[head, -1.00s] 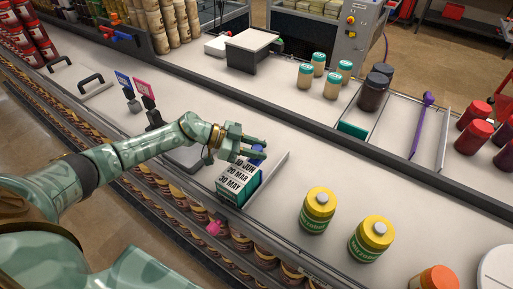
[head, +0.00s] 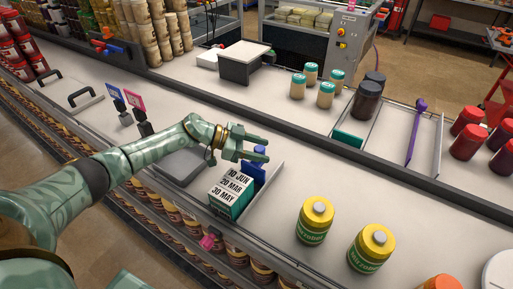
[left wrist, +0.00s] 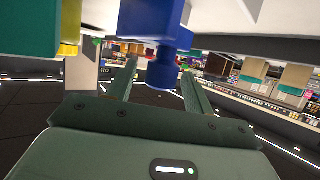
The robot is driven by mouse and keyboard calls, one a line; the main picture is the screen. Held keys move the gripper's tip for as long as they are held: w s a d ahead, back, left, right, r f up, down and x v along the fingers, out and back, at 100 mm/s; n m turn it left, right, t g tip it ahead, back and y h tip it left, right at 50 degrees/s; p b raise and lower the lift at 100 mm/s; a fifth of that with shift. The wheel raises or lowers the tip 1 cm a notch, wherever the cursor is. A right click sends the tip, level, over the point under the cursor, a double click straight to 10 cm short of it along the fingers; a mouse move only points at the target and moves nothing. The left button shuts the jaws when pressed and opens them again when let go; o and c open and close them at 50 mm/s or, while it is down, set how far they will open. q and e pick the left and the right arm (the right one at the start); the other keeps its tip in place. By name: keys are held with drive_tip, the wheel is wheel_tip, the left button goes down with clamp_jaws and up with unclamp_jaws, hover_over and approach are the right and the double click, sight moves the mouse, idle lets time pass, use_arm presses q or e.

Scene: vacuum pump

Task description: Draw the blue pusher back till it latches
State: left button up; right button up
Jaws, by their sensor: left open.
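A blue knob (head: 259,150) tops the pusher. My left gripper (head: 266,149) is open at the knob's height. In the left wrist view the blue pusher (left wrist: 150,18) hangs at the top and its knob (left wrist: 163,72) sits between the two spread fingers, with gaps showing on both sides. My right gripper is not in view.
Two yellow-lidded jars (head: 315,220) stand right of the tray. A grey flat pad (head: 182,166) and small signs (head: 137,108) are to its left. A second tray with a purple pusher (head: 416,130) lies farther back. Counter behind the pusher is clear.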

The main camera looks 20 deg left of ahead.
use_arm(q)
drive_tip(key=v, duration=1.6)
drive_tip(key=shift+a, duration=0.2)
drive_tip(key=shift+s+a, duration=0.1)
